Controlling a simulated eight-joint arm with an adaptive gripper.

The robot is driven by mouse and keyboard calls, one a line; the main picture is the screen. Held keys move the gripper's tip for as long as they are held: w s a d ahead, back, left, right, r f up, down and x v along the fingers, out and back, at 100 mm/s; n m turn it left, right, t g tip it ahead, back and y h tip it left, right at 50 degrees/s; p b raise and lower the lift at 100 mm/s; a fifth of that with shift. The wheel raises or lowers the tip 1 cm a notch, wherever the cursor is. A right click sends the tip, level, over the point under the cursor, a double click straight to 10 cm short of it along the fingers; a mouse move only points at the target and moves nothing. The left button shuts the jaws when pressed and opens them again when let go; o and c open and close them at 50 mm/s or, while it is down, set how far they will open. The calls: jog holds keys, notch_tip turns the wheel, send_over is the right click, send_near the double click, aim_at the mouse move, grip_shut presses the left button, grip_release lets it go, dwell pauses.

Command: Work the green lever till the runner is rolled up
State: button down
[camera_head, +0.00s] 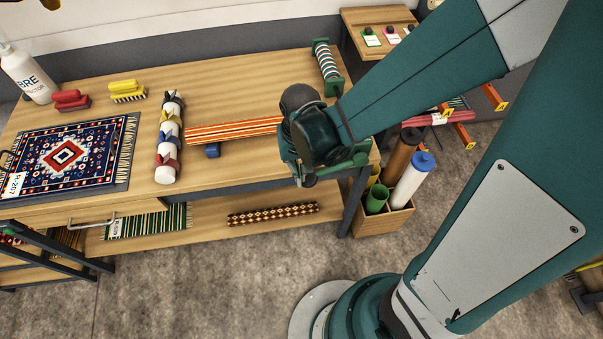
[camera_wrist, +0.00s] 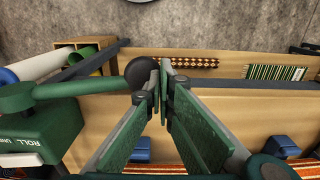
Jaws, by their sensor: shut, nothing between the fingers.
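The green lever (camera_wrist: 70,92) reaches from the roll unit (camera_wrist: 38,137) and ends in a black knob (camera_wrist: 138,74) in the wrist view. My gripper (camera_wrist: 161,78) is shut and empty, with its fingertips just right of the knob. I cannot tell whether they touch it. The orange striped runner (camera_head: 235,130) lies flat on the bench in the head view and runs under my wrist toward the roll unit. Its stripes also show at the bottom edge of the wrist view (camera_wrist: 150,169). My wrist covers most of the roll unit, the lever and my fingers in the head view.
A blue block (camera_head: 212,150) sits at the runner's front edge. A tied roll (camera_head: 169,140) and a patterned rug (camera_head: 75,155) lie to the left. A crate of tubes (camera_head: 385,216) stands on the floor at the bench's right end. Floor in front is clear.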

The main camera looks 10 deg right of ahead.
jog(key=a+r+p, duration=0.3)
jog(key=a+r, duration=0.1)
jog(key=r, duration=0.8)
jog(key=shift+a, duration=0.35)
jog(key=shift+r, duration=0.1)
jog(key=shift+w, duration=0.1)
dwell(0.6)
jog(key=s+d+r+t, duration=0.3)
jog(key=d+r+t, duration=0.4)
jog(key=d+r, duration=0.8)
jog(key=d, duration=0.3)
jog(key=shift+d+r, duration=0.15)
